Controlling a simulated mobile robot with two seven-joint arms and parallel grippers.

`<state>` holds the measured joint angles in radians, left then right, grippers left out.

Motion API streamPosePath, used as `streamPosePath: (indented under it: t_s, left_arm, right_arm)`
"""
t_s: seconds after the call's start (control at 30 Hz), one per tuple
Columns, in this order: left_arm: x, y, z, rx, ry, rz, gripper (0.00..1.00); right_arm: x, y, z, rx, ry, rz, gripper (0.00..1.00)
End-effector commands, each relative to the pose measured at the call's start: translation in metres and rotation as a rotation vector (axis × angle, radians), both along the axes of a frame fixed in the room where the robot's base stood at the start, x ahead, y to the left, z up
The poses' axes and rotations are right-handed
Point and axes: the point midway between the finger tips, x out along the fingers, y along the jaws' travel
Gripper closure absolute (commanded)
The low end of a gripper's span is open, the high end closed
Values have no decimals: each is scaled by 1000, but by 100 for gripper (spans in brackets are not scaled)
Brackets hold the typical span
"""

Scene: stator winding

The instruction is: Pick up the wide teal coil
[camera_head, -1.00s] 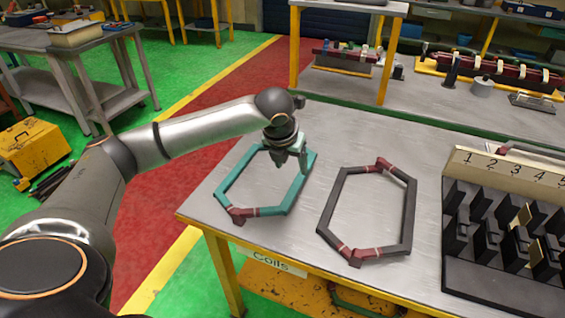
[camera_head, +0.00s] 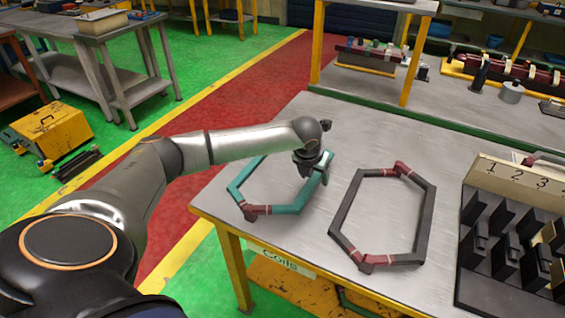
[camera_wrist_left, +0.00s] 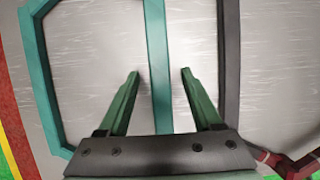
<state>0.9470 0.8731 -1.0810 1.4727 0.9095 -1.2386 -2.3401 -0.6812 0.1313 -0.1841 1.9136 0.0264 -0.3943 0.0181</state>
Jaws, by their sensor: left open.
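The wide teal coil (camera_head: 287,209), a six-sided ring with dark red wrapped ends, lies flat near the left corner of the metal table (camera_head: 310,245). My left gripper (camera_head: 318,172) is over the coil's right side, and hides part of it. In the left wrist view the open fingers (camera_wrist_left: 160,74) point at the table, with one straight teal side of the coil (camera_wrist_left: 157,45) running between them. Neither finger appears to touch it. How far the tips are above the table is hard to tell. My right gripper is not in view.
A black coil (camera_head: 427,215) with dark red ends lies just right of the teal one; its near side (camera_wrist_left: 229,60) runs close beside the right finger. A numbered rack (camera_head: 480,240) with black slots stands at the right. The table behind the coils is clear.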

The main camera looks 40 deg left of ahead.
Motion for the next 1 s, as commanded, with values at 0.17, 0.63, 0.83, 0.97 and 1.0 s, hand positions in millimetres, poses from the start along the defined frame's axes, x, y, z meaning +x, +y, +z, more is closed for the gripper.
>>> streamPosePath:
  t_s: [0.17,0.63,0.83,0.97,1.0]
  left_arm:
    - [5,1,-15,0,1,0,34]
    - [6,1,-15,0,0,-1,61]
    - [6,1,-15,0,0,0,83]
    - [6,1,-15,0,0,0,98]
    - [6,1,-15,0,0,0,100]
  right_arm:
    - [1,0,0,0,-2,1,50]
    - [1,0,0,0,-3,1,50]
    - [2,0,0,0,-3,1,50]
    - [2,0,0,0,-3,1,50]
    - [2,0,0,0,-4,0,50]
